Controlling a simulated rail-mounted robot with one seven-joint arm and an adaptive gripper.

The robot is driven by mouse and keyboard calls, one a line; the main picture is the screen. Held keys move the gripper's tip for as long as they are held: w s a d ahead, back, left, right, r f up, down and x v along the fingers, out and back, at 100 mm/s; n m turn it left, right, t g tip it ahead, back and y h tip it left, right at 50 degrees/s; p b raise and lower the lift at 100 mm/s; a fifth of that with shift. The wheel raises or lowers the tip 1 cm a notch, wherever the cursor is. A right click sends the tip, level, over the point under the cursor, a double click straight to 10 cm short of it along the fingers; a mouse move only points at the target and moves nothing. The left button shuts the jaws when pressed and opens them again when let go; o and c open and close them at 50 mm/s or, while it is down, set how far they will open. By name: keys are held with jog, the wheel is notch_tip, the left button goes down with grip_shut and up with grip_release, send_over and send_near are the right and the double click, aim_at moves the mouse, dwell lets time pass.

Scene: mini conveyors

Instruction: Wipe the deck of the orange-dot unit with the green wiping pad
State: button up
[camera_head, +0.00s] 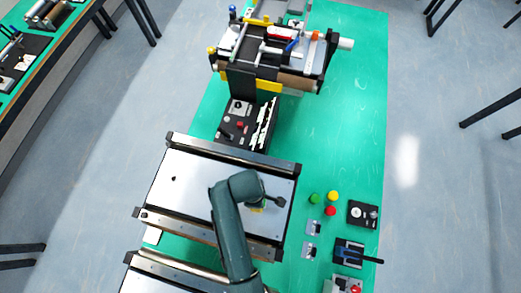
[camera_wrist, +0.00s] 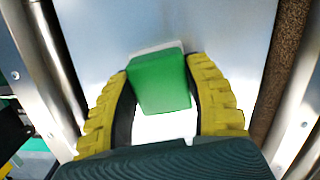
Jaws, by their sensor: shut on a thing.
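My gripper (camera_wrist: 161,76) has yellow ribbed fingers closed on the green wiping pad (camera_wrist: 162,92). A pale strip shows at the pad's far edge. The pad is over a smooth metal deck (camera_wrist: 205,25) between two side rails; whether it touches the deck I cannot tell. In the head view my gripper (camera_head: 258,210) is over the right part of the middle conveyor unit's deck (camera_head: 190,185), and my arm hides part of that deck. The pad is not clear in the head view. No orange dot is clear on this unit.
Another conveyor unit (camera_head: 150,280) lies close by at the bottom edge. Green, yellow and red buttons (camera_head: 331,211) and small black devices (camera_head: 362,213) stand right of the middle unit. A taller machine (camera_head: 270,55) is at the back. The green tabletop (camera_head: 355,100) is clear at back right.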

jog(key=shift+w+d+f+b, duration=0.1)
jog(key=shift+w+d+b, duration=0.1)
jog(key=shift+w, duration=0.4)
jog(key=shift+w+d+r+b, duration=0.1)
jog(key=shift+w+d+b, duration=0.1)
jog(key=shift+w, duration=0.45)
jog(key=shift+w+d+f+b, duration=0.1)
jog(key=shift+w+d+b, duration=0.1)
jog(key=shift+w, duration=0.4)
notch_tip(320, 180, up, 4)
jog(key=shift+f+p, duration=0.2)
jog(key=shift+p, duration=1.05)
jog(key=shift+r, duration=2.45)
